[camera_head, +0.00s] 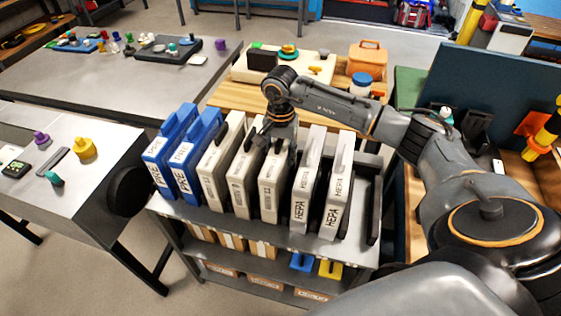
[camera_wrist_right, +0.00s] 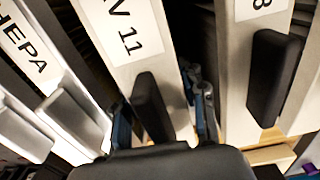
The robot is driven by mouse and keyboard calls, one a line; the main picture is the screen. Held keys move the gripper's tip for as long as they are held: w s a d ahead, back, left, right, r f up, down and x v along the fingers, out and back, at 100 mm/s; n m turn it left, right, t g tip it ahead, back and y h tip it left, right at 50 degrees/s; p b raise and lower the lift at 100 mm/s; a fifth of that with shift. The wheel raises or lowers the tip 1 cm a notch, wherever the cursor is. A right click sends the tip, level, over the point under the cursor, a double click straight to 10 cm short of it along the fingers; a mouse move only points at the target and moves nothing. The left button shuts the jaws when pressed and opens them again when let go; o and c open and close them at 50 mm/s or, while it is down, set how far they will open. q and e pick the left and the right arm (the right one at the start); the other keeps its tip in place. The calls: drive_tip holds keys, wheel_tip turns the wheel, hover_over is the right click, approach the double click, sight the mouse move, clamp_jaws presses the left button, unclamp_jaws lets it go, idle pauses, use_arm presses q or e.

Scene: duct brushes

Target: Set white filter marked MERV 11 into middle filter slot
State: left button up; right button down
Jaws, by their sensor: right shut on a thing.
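The white filter marked MERV 11 (camera_head: 270,187) stands upright in the rack, between another white filter and the HEPA filters. In the right wrist view its label (camera_wrist_right: 127,45) reads "V 11", and its black handle (camera_wrist_right: 152,108) lies between my fingers. My right gripper (camera_head: 272,138) is shut on that handle from above; it also shows in the right wrist view (camera_wrist_right: 162,108). The filter's foot and the slot floor are hidden, so I cannot tell how deep it sits. My left gripper is not in view.
Two blue PRE filters (camera_head: 176,155) and two more white filters (camera_head: 215,165) stand to the left in the rack. Two HEPA filters (camera_head: 335,195) stand close on the right. A grey table (camera_head: 95,165) with small parts is at the left; a blue panel (camera_head: 500,95) stands at the right.

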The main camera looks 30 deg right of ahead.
wheel_tip(320, 180, up, 8)
drive_tip(key=shift+f+b, duration=0.1)
drive_tip(key=shift+b, duration=0.7)
wheel_tip(320, 180, up, 6)
drive_tip(key=p, duration=0.3)
drive_tip(key=shift+r+p, duration=0.25)
drive_tip(key=shift+p, duration=0.05)
drive_tip(key=shift+r+p, duration=0.7)
drive_tip(key=shift+r, duration=0.45)
